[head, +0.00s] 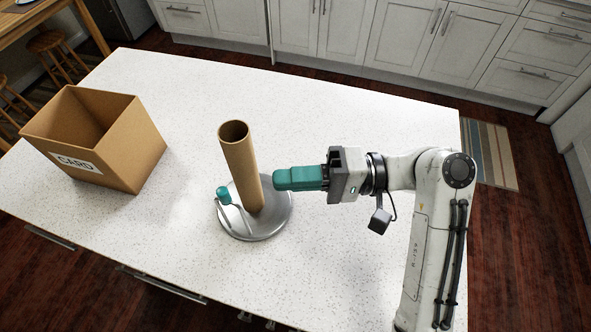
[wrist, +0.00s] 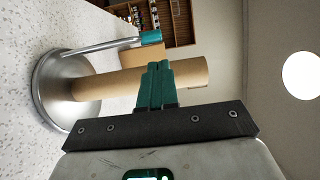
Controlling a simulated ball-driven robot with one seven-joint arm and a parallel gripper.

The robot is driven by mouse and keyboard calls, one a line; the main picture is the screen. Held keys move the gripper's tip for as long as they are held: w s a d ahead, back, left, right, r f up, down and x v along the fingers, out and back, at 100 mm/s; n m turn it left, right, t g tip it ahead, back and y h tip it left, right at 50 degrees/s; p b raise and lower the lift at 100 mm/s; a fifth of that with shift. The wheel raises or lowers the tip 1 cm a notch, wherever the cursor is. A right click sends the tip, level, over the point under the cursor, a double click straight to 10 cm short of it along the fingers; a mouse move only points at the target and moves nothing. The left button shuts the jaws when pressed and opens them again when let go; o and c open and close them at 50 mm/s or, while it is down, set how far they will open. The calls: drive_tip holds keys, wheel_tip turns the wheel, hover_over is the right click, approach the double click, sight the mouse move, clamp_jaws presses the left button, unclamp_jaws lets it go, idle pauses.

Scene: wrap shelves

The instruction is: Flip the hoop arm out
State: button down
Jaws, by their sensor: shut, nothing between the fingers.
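A round silver base (head: 278,214) stands on the white counter, with a brown cardboard tube (head: 241,165) upright on it. The hoop arm is a thin metal rod with a teal tip (head: 223,195). It rises from the base beside the tube, on the tube's left in the head view. In the wrist view, the rod (wrist: 100,47) runs roughly along the tube (wrist: 130,82) to its teal tip (wrist: 151,37). My gripper (head: 275,180), with teal fingers, is shut and empty just right of the tube. Its fingers (wrist: 158,66) cover part of the tube in the wrist view.
An open cardboard box (head: 140,150) labelled CARD stands on the counter (head: 330,95) at the left. The counter behind the tube and in front of the base is clear. White cabinets (head: 400,40) stand beyond the floor.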

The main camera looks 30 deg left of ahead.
drive_tip(key=p+x, duration=0.1)
drive_tip(key=x, duration=0.5)
drive_tip(key=shift+s+a, duration=0.15)
drive_tip(key=shift+s, duration=0.05)
drive_tip(key=shift+s, duration=0.1)
